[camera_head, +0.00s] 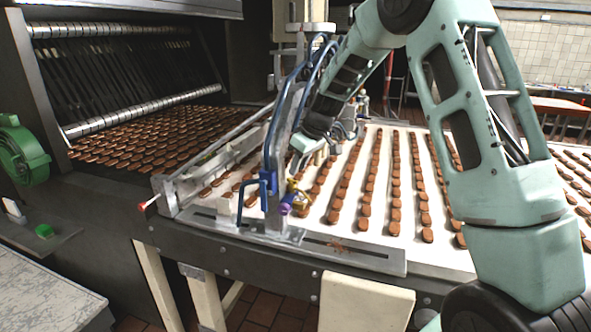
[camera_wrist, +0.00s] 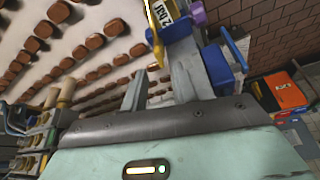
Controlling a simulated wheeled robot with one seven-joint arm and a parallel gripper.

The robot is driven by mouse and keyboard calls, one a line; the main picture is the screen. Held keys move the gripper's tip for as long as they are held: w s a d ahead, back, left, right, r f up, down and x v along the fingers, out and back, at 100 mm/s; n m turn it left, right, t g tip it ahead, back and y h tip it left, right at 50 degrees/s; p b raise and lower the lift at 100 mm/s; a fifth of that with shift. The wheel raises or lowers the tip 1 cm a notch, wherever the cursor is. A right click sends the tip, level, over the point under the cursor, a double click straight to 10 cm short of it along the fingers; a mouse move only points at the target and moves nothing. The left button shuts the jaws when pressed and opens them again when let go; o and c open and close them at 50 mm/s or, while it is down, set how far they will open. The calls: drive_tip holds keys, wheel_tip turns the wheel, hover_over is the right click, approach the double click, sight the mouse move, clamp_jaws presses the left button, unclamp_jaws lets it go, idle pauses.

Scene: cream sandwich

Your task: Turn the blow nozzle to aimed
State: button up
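A small brass-yellow fitting (camera_head: 298,194) with a purple knob (camera_head: 285,208) sits at the foot of an upright grey bracket with blue hoses; it appears to be the blow nozzle. Its exact aim cannot be told. My gripper (camera_head: 299,164) is close above the fitting, partly hidden behind the bracket and hoses. In the wrist view my gripper (camera_wrist: 158,82) has its two grey fingers apart, with nothing seen held between them.
A blue bent handle (camera_head: 263,188) stands left of the fitting. The white conveyor belt (camera_head: 380,215) carries rows of brown biscuits behind it. A slotted grey metal plate (camera_head: 350,254) runs along the front edge. In the wrist view a blue block (camera_wrist: 217,69) is close beside the right finger.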

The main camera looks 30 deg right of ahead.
sight(293, 179)
drive_tip(key=shift+p+x, duration=0.3)
drive_tip(key=shift+x, duration=1.55)
clamp_jaws()
drive_tip(key=shift+f+b, duration=0.1)
drive_tip(key=shift+b, duration=0.4)
drive_tip(key=shift+m, duration=0.3)
unclamp_jaws()
